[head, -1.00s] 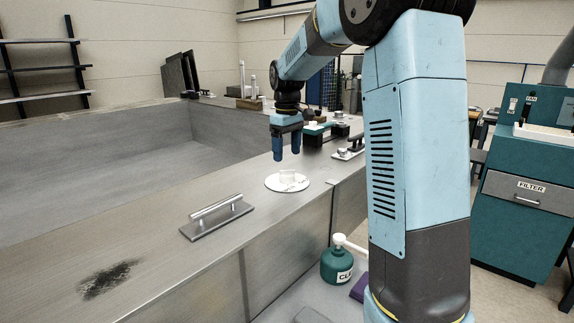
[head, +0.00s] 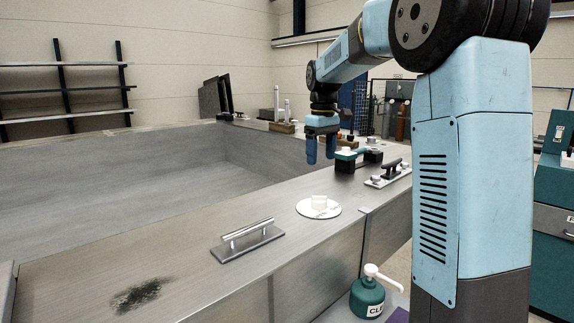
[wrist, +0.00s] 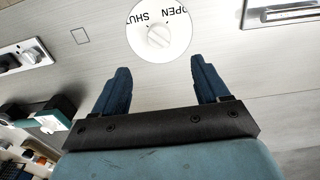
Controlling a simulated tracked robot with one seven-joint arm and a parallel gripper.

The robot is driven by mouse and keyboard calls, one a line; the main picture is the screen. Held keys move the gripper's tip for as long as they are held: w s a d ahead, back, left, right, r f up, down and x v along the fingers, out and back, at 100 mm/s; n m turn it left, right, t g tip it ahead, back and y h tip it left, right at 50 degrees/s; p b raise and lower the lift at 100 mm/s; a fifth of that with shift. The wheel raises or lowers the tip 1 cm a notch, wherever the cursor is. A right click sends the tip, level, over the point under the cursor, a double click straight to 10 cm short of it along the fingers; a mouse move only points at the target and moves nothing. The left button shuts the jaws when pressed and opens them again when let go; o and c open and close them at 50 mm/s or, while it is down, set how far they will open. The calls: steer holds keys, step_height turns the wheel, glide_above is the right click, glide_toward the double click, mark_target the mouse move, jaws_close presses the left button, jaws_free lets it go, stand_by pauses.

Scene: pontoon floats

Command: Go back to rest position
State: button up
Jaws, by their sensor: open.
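My gripper (head: 321,150) hangs from my blue arm, pointing down above the metal float's top. In the wrist view my gripper (wrist: 160,90) has its two dark blue fingers well apart with nothing between them. A round white dial plate (head: 319,208) with a raised white knob lies on the metal top, in front of and below the gripper. In the wrist view the dial (wrist: 158,30), marked OPEN and SHUT, lies beyond the fingertips, and they do not touch it.
A metal bar handle (head: 247,239) and a dark scorched patch (head: 140,294) are on the near top. A green-and-black block (head: 357,160) and a plate with a black handle (head: 388,174) stand farther along. A green bottle (head: 367,298) stands below the right edge.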

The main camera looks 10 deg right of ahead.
steer(key=s+f+m+t, duration=0.2)
steer(key=s+m, duration=0.1)
steer(key=s, duration=1.3)
steer(key=s+f+m+t, duration=0.3)
steer(key=s, duration=1.4)
steer(key=shift+a+f, duration=0.2)
steer(key=shift+a, duration=0.1)
